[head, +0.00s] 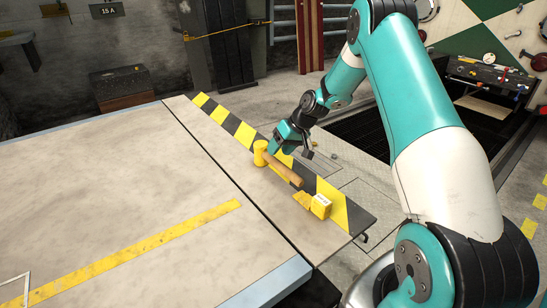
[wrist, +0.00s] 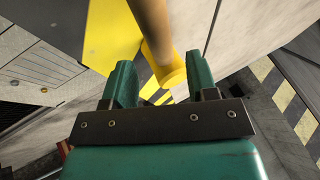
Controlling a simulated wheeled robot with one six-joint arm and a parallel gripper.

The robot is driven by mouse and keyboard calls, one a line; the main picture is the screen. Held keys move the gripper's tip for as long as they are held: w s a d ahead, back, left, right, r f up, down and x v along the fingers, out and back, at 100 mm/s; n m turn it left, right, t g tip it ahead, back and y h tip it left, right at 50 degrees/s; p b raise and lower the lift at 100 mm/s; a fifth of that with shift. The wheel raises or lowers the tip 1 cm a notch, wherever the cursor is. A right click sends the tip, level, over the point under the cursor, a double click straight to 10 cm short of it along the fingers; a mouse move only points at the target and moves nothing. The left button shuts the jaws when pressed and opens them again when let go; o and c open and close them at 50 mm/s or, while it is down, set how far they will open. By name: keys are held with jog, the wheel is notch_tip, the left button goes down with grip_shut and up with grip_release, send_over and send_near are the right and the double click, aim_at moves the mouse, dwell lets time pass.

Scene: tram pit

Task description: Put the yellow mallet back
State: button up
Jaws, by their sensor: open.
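The yellow mallet (head: 260,153) has a yellow head and a brown wooden handle (head: 284,170). It lies near the black-and-yellow striped edge of the grey platform (head: 246,134), its handle pointing towards the near right. My gripper (head: 287,137) is just beyond the mallet, tilted down towards it. In the wrist view my gripper (wrist: 162,78) is open. The mallet's head (wrist: 173,74) shows between and beyond the two green fingers, with the handle (wrist: 155,30) running to the top. I cannot tell whether the fingers touch it.
A small yellow box (head: 320,206) and a flat yellow piece (head: 301,200) lie near the handle's end. A dark pit (head: 380,130) is behind my arm. A rack with several tools (head: 487,76) stands at the back right. The platform's left part is clear.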

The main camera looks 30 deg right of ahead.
jog(key=p+v, duration=0.1)
jog(key=v, duration=1.1)
jog(key=s+a+r+n+g, duration=0.1)
jog(key=s+a+r, duration=0.25)
jog(key=a, duration=0.45)
jog(key=s+a+r+n+g, duration=0.1)
jog(key=s+a+r+n, duration=0.2)
jog(key=a, duration=0.5)
jog(key=s+a+r, duration=0.4)
jog(key=s+a, duration=0.1)
jog(key=a, duration=0.3)
jog(key=s+a+n+g, duration=0.1)
jog(key=s+a, duration=0.2)
jog(key=s, duration=0.3)
jog(key=s+a+r+n+g, duration=0.1)
jog(key=s+a, duration=0.2)
jog(key=s, duration=0.4)
jog(key=s+a+n, duration=0.2)
jog(key=s+a, duration=0.1)
jog(key=s, duration=0.3)
notch_tip(320, 180, up, 18)
jog(key=p, duration=1.9)
jog(key=shift+s+r, duration=0.15)
